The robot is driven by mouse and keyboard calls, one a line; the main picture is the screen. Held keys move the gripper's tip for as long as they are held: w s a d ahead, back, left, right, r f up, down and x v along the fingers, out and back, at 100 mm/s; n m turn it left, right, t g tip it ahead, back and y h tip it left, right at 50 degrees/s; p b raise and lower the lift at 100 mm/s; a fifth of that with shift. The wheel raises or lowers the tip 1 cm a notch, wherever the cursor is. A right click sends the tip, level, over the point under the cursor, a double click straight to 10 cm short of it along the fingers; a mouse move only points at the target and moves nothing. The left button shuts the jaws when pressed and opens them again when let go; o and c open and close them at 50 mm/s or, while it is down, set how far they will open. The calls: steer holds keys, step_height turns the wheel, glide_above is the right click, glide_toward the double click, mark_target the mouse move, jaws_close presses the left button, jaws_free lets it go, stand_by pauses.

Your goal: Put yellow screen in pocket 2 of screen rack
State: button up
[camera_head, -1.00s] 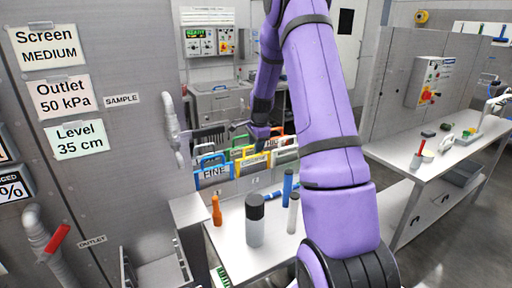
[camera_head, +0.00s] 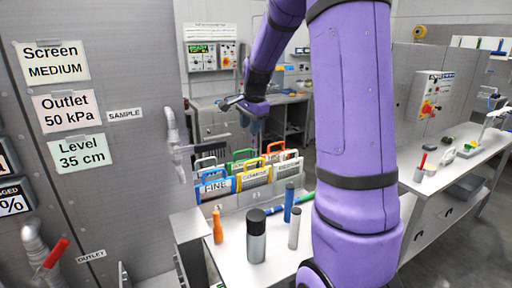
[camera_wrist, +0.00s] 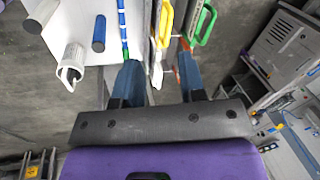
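The yellow-framed screen (camera_head: 256,176), labelled COARSE, stands upright in the row of screens at the bench's back edge. The blue-framed FINE screen (camera_head: 214,186) is to its left. The screen rack's body is mostly hidden by the screens, and I cannot tell which pocket is 2. My gripper (camera_head: 246,106) is above and behind the row. In the wrist view my gripper's two blue fingers (camera_wrist: 158,62) are apart with nothing gripped. The yellow handle (camera_wrist: 165,22) shows beyond the fingertips, with a green handle (camera_wrist: 204,22) to its right.
A grey bottle with a dark cap (camera_head: 256,238), a blue cylinder (camera_head: 289,203), a grey cylinder (camera_head: 294,228) and an orange tool (camera_head: 217,226) stand on the front bench. A tank wall with labels is at left. A second bench (camera_head: 440,170) is at right.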

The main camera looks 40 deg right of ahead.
steer(key=s+a+r+n+t, duration=0.1)
steer(key=s+a+r+n, duration=0.35)
steer(key=s+a, duration=0.3)
steer(key=s+a+r+n, duration=0.4)
steer(key=s+a+n, duration=0.15)
steer(key=a, duration=0.35)
steer(key=s+a+n, duration=0.3)
steer(key=s, duration=0.4)
steer(key=s+a+n+t, duration=0.1)
steer(key=s+a+n, duration=0.2)
steer(key=s, duration=0.4)
steer(key=shift+s+a+f+n, duration=0.25)
steer(key=shift+a+f+n, duration=0.1)
steer(key=shift+n, duration=0.45)
